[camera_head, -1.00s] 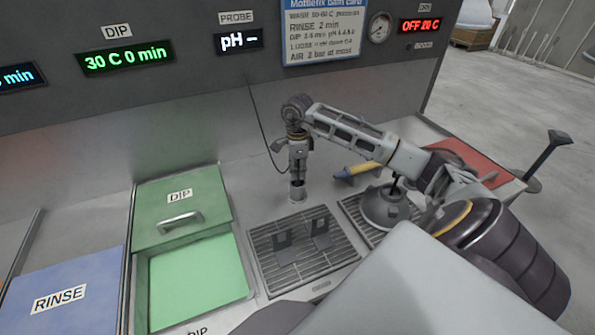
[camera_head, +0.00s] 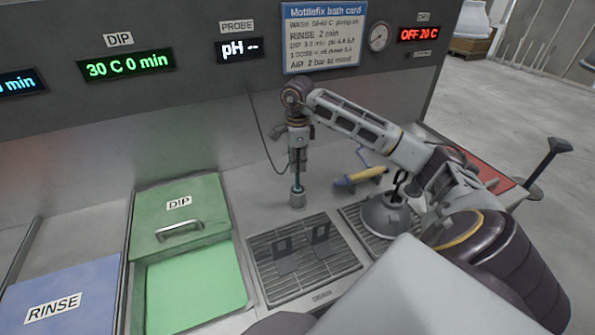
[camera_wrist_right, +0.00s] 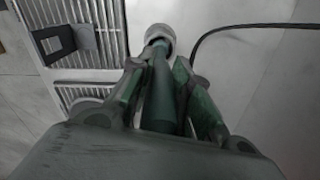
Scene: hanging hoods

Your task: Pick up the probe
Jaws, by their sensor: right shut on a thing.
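The probe (camera_head: 298,183) is a slim teal-green stick, upright, with a thin black cord running from the panel toward it. Its lower end is at a small grey round holder (camera_head: 297,201) on the counter; I cannot tell how much of it is still inside. My right gripper (camera_head: 298,168) points down above the holder, shut on the probe's upper part. In the right wrist view the probe (camera_wrist_right: 161,95) lies between both fingers and reaches toward the holder's pale rim (camera_wrist_right: 160,33). My left gripper is not in view.
A slotted drain rack (camera_head: 285,285) with two dark clips stands in front of the holder. The green DIP bath (camera_head: 190,285), its lid (camera_head: 180,205) pushed back, is at left. The cord (camera_wrist_right: 215,35) curves nearby.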

